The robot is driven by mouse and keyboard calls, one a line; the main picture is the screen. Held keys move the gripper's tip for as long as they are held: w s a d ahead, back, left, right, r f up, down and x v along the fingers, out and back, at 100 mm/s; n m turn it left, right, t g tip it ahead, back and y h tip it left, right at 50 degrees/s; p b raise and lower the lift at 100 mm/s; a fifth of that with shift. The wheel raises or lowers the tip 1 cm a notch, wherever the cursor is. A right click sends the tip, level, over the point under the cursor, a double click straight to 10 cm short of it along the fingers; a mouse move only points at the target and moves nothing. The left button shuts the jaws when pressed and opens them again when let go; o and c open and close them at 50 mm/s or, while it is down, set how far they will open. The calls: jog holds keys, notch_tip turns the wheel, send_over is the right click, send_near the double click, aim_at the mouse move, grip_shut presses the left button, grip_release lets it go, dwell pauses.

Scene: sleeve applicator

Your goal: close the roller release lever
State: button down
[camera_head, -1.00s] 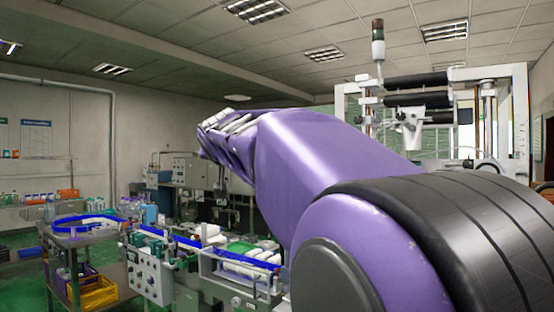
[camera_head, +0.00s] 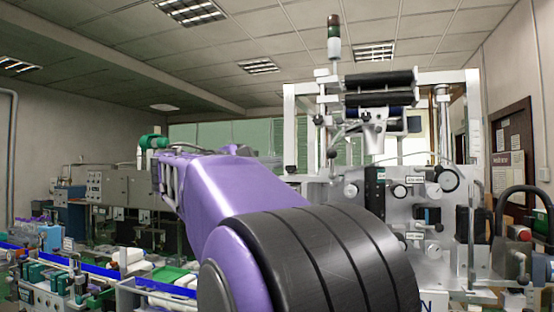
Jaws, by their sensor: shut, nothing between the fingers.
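The sleeve applicator (camera_head: 350,190) stands to the right, a pale metal machine with an upright frame. Black rollers (camera_head: 380,83) sit one above another high in its frame. A thin upright rod with a dark knob (camera_head: 332,153) shows left of the rollers; I cannot tell whether it is the roller release lever, nor its position. Round knobs and dark blocks are on the machine's front plate. My purple arm crosses the lower middle and hides the machine's lower left part. My gripper is not visible.
A conveyor line with blue rails (camera_head: 95,268) and white bottles runs at lower left. Grey cabinets (camera_head: 130,190) stand behind it. A black curved hose (camera_head: 525,190) is at far right, before a brown door (camera_head: 512,140).

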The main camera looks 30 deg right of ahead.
aim_at(332, 164)
jog(key=d+r, duration=0.1)
jog(key=d, duration=1)
jog(key=shift+s+d+r, duration=0.25)
jog(key=shift+s+d, duration=0.05)
jog(key=shift+s, duration=0.05)
